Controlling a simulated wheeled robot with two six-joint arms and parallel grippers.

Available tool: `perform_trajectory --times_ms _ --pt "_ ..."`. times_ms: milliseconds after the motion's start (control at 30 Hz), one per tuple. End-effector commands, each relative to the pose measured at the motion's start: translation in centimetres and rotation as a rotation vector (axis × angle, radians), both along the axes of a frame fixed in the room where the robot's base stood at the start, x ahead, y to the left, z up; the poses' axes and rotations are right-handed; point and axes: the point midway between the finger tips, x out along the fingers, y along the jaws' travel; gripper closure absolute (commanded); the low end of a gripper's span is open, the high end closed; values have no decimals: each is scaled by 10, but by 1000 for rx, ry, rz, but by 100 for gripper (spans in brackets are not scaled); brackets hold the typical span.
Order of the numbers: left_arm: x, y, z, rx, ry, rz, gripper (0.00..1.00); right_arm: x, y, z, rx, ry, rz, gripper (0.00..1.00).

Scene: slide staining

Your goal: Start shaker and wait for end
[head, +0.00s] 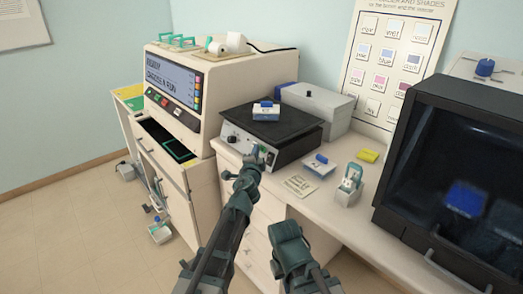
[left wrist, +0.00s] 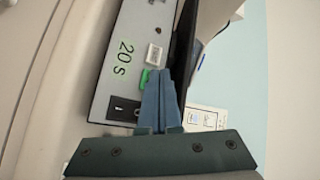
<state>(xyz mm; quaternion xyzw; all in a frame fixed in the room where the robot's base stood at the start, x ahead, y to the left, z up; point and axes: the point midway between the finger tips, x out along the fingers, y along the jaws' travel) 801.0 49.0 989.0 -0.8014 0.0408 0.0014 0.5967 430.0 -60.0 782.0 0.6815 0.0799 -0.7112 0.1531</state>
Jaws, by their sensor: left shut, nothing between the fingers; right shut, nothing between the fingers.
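The shaker is a grey box with a black platform (head: 290,124), standing on the bench in the head view. A blue-and-white container (head: 266,111) sits on its platform. The shaker's front panel (left wrist: 125,50) in the left wrist view carries a green "20 s" label (left wrist: 124,60), a green button (left wrist: 145,78), a small white part (left wrist: 154,54) and a black rocker switch (left wrist: 123,108). My left gripper (head: 254,153) is shut and empty at the panel. Its fingertips (left wrist: 166,72) appear beside the green button; contact cannot be told. My right gripper (head: 284,227) is shut and empty, in front of the bench.
A machine with a lit screen (head: 175,82) stands left of the shaker, above an open drawer (head: 168,141). A blue-and-white piece (head: 318,164), a white holder (head: 349,187) and a yellow block (head: 368,155) lie to the right. A dark-fronted cabinet (head: 455,170) fills the right side.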

Motion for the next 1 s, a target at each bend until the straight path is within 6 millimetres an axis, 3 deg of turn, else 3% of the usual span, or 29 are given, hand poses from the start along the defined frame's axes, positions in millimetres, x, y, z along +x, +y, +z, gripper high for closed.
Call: perform_trajectory --times_ms 1000 --pt "7 -7 -4 0 0 0 100 0 0 -4 0 0 0 100"
